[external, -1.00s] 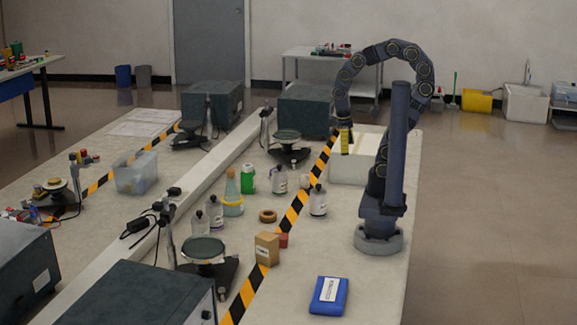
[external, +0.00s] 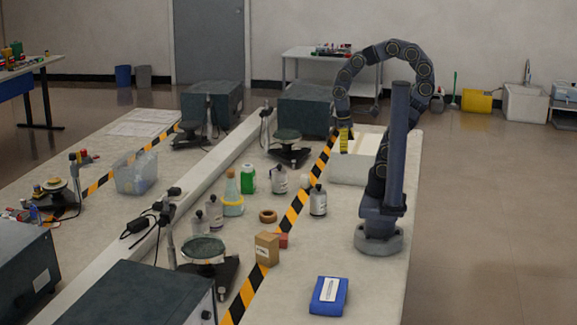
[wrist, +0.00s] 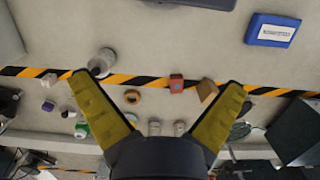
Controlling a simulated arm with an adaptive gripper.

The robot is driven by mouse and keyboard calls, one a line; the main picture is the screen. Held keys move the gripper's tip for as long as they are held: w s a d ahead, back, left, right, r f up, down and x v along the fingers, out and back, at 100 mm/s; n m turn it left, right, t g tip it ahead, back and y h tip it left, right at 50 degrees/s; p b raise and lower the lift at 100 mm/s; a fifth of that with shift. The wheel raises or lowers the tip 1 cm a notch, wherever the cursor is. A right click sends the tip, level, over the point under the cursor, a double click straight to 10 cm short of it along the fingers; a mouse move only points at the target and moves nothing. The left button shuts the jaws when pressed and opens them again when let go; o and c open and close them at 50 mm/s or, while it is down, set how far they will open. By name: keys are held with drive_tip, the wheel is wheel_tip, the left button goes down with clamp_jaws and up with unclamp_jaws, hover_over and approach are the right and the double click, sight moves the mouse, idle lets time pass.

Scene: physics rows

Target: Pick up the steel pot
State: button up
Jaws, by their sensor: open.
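I cannot make out a steel pot in either view. My gripper (external: 344,140) hangs over the far part of the bench near the white tray in the external view. In the wrist view its yellow fingers are spread wide, with nothing between the tips of the gripper (wrist: 158,82). A white bottle with a dark cap (external: 318,201) stands by the striped tape. An orange-brown ring (external: 268,216) lies nearby and also shows in the wrist view (wrist: 132,96).
A cardboard box (external: 267,248), a red block (external: 283,240) and a blue box (external: 328,296) lie on the near bench. A green bottle (external: 248,178) and several bottles stand left of the tape. A white tray (external: 350,171) is beside my arm. Bench around the blue box is clear.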

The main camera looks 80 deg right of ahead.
drive_tip(key=w+d+f+n, duration=0.7)
drive_tip(key=w+d+n, duration=0.1)
drive_tip(key=d, duration=0.1)
drive_tip(key=n+t, duration=0.2)
drive_tip(key=n, duration=0.5)
hover_over(319, 184)
wheel_tip(319, 184, down, 7)
drive_tip(key=shift+s+a+f, duration=0.1)
drive_tip(key=shift+s, duration=0.05)
wheel_tip(319, 184, down, 2)
drive_tip(key=shift+f, duration=0.1)
drive_tip(key=shift+w+f, duration=0.2)
drive_tip(key=shift+f, duration=2.55)
drive_tip(key=c, duration=1.3)
